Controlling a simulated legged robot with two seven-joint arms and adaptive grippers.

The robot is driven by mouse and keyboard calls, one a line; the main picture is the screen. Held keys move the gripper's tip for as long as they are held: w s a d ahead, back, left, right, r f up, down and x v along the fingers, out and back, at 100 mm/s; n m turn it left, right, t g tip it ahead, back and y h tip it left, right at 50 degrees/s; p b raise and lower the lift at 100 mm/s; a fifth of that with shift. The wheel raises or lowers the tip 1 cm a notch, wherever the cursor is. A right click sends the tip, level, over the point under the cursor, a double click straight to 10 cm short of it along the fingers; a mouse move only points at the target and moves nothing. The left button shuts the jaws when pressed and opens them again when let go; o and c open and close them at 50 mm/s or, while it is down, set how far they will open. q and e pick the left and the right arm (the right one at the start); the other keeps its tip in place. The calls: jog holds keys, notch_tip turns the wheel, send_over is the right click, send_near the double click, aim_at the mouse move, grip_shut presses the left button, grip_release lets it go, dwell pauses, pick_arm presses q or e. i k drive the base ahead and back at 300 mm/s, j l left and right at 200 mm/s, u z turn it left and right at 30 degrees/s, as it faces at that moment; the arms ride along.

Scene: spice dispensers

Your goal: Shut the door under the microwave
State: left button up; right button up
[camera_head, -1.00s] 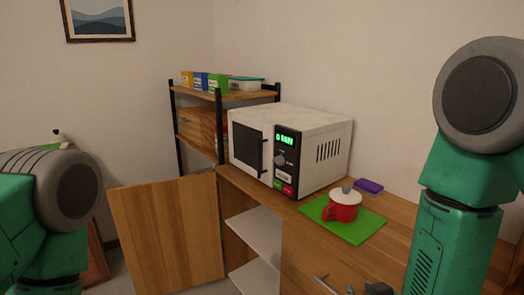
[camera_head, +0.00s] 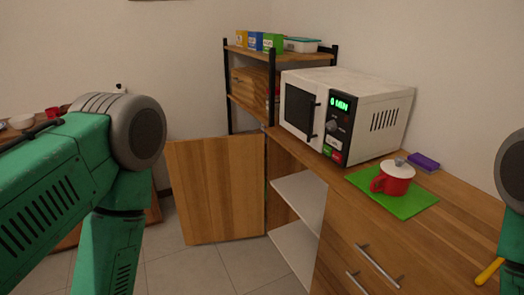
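The wooden cabinet door (camera_head: 215,190) stands wide open, swung out to the left of the cabinet. The open compartment shows a white shelf (camera_head: 300,198) and a lower white board. The white microwave (camera_head: 350,112) sits on the wooden counter above this compartment, its own door closed. My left arm comes in from the left, in front of the room and left of the door; its gripper is not visible.
A red pot (camera_head: 394,178) with a white lid stands on a green mat (camera_head: 420,203). A purple sponge (camera_head: 424,161) lies behind it. Closed drawers (camera_head: 365,250) with metal handles are to the right. A rack (camera_head: 280,62) with colored boxes stands behind. Tiled floor (camera_head: 205,268) is clear before the door.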

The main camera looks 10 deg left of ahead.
aim_at(218, 182)
jog(key=j+z, duration=0.1)
jog(key=z, duration=0.3)
jog(key=i+j+z, duration=0.1)
jog(key=z, duration=0.3)
jog(key=i+j+z, duration=0.1)
jog(key=j+z, duration=0.3)
jog(key=j, duration=0.8)
jog(key=k+j+z, duration=0.1)
jog(key=j+z, duration=0.35)
jog(key=j, duration=1.65)
jog(key=k+j, duration=0.15)
jog(key=j, duration=1.7)
jog(key=k+j+z, duration=0.1)
jog(key=j, duration=0.8)
